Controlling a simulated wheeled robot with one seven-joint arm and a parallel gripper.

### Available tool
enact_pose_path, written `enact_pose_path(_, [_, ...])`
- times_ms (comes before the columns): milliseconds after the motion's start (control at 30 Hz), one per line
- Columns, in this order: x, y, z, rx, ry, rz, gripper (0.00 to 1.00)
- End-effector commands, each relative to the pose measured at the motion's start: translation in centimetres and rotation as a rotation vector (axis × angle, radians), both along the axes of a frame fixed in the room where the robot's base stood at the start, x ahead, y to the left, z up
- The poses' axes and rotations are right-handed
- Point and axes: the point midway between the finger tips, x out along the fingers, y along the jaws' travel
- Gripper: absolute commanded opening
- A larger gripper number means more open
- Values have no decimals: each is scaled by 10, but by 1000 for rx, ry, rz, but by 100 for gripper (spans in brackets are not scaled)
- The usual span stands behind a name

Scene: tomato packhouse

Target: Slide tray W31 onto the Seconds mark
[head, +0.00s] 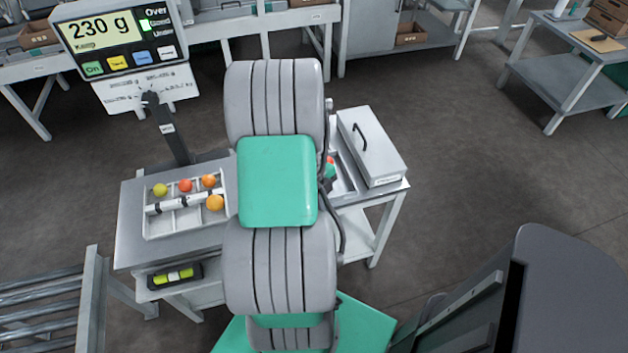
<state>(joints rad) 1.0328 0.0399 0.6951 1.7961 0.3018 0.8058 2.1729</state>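A light tray (150,228) with compartments stands on the left part of a grey steel table (131,205). I see no Seconds mark. My grey and green arm (277,182) crosses the middle of the view and covers the centre of the table.
A scale display (118,35) reading 230 g stands on a post behind the tray. A lidded metal box (372,148) sits at the table's right end, beside a partly hidden bin with red and green contents. A roller conveyor (40,312) is at lower left.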

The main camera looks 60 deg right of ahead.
Motion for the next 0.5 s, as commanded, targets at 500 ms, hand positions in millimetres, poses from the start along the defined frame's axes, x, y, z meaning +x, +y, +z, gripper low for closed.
enact_pose_path(500, [4, -4, -1, 0, 0, 1, 0])
